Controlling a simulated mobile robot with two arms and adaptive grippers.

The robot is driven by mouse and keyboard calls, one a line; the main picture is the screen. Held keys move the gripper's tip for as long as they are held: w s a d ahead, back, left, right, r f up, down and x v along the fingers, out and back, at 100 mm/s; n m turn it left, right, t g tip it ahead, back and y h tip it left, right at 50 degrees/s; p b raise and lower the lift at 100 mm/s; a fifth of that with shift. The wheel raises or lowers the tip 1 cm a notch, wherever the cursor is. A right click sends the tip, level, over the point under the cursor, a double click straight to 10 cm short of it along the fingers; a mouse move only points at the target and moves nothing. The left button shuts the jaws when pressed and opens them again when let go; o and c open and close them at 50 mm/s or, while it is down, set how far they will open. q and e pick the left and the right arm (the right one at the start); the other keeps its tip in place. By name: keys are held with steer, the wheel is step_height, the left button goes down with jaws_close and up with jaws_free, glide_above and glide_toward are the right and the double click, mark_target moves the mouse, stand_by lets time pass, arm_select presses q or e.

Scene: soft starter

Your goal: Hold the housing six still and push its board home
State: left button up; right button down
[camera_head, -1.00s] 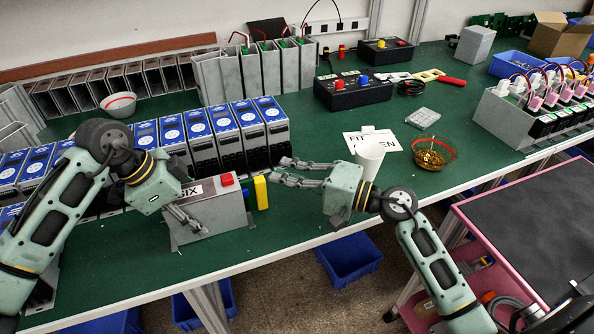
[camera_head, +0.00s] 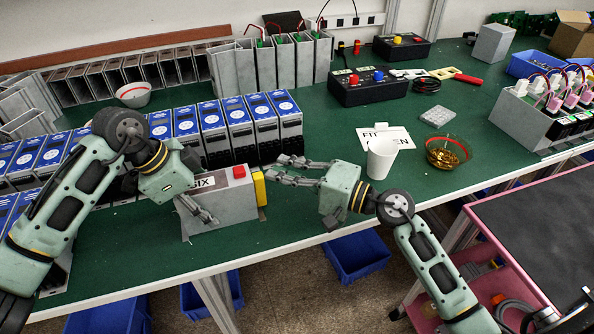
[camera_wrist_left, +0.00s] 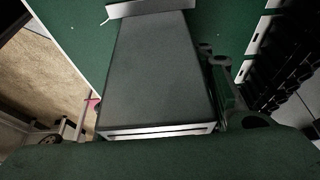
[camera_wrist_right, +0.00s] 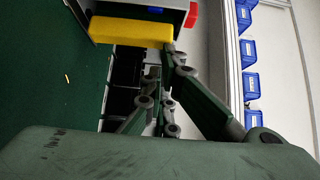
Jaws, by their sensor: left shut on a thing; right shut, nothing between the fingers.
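Housing six (camera_head: 220,204) is a grey box with a SIX label and a red block on top, near the bench's front edge. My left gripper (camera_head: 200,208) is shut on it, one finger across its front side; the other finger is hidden. The housing also fills the middle of the left wrist view (camera_wrist_left: 158,70). A yellow end piece (camera_head: 260,188), seemingly the board's outer end, stands close against its right end. It also shows in the right wrist view (camera_wrist_right: 130,31). The board's inner part is hidden. My right gripper (camera_head: 275,168) is shut and empty, its fingertips beside the yellow piece.
A row of blue-labelled units (camera_head: 240,125) stands close behind housing six. A white cup (camera_head: 381,160) and a bowl of brass bits (camera_head: 446,152) stand right of my right gripper. The bench front (camera_head: 130,245) is clear.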

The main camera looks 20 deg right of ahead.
arm_select(q)
steer(key=shift+d+r, duration=0.1)
arm_select(e)
steer(key=d, duration=0.4)
steer(key=v, duration=1)
arm_select(q)
steer(key=o, duration=1.7)
